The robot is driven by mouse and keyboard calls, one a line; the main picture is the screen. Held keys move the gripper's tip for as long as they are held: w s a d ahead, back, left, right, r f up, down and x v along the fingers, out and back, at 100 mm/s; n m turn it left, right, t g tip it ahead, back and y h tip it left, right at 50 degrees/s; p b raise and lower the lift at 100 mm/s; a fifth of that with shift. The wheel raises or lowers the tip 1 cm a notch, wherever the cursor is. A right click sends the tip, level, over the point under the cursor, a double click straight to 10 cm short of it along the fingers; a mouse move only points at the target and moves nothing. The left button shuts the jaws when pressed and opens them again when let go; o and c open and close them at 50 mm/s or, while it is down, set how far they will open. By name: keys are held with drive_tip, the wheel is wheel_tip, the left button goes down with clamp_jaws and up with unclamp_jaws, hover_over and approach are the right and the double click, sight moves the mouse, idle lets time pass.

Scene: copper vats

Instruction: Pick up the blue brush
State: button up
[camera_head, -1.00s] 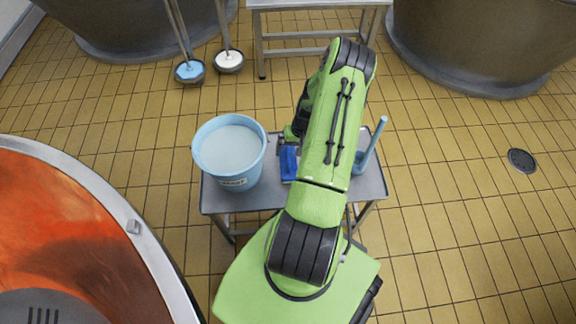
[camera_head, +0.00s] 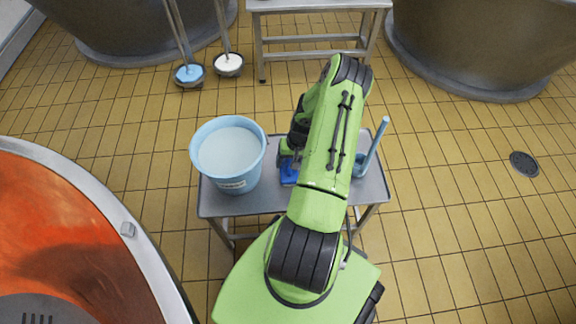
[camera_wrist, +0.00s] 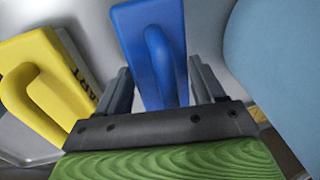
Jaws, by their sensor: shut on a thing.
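The blue brush (camera_head: 288,175) lies on the small grey table, left of my arm and partly covered by it in the head view. In the wrist view the blue brush (camera_wrist: 152,35) has a looped handle, which stands between my two fingers. My gripper (camera_wrist: 163,88) is shut on this handle. In the head view my gripper (camera_head: 290,153) is low over the brush, its fingertips hidden. I cannot tell whether the brush still touches the table.
A light blue bucket (camera_head: 242,182) of pale liquid stands close to the left of the brush. A yellow brush (camera_wrist: 40,85) lies beside it in the wrist view. An upright light blue handle (camera_head: 374,148) stands at the grey table's (camera_head: 230,207) right end.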

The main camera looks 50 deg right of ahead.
wheel_tip(320, 180, up, 10)
drive_tip(key=p, duration=0.3)
drive_tip(key=shift+p, duration=0.4)
drive_tip(key=o, duration=0.6)
drive_tip(key=c, duration=0.4)
drive_tip(key=shift+c, duration=0.2)
